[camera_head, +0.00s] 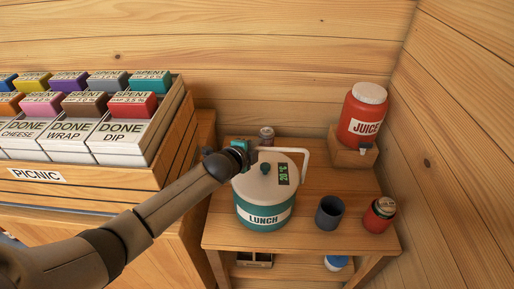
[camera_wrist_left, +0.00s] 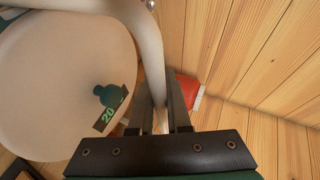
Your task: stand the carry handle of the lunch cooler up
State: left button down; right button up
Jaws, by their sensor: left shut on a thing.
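The lunch cooler (camera_head: 264,212) stands on the small wooden table, with a teal body, a cream lid, a teal knob and a green digital readout. Its white carry handle (camera_head: 290,150) is raised clear of the lid, its crossbar towards the back wall; I cannot tell if it is fully upright. My left gripper (camera_head: 249,149) is at the handle's left end, shut on it. In the left wrist view the handle (camera_wrist_left: 149,50) runs between the two fingers of the gripper (camera_wrist_left: 159,85), beside the lid (camera_wrist_left: 60,80). My right gripper is not in view.
A red juice dispenser (camera_head: 361,115) stands on a wooden block at the back right. A dark grey cup (camera_head: 329,213) and a red can (camera_head: 379,216) are right of the cooler. A small jar (camera_head: 266,135) stands behind it. The picnic crate (camera_head: 110,178) is at left.

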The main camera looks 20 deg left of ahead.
pick_arm(q)
jog(key=shift+s+f, duration=0.15)
jog(key=shift+f, duration=0.15)
jog(key=c, duration=1.2)
grip_release()
jog(key=shift+c, duration=0.2)
jog(key=o, duration=0.4)
jog(key=shift+r, duration=0.1)
jog(key=shift+s+r, duration=0.3)
jog(key=shift+s, duration=0.15)
jog(key=p+v, duration=0.1)
jog(key=v, duration=1.3)
jog(key=shift+a+p, duration=0.1)
jog(key=shift+p, duration=0.25)
jog(key=shift+s, duration=0.1)
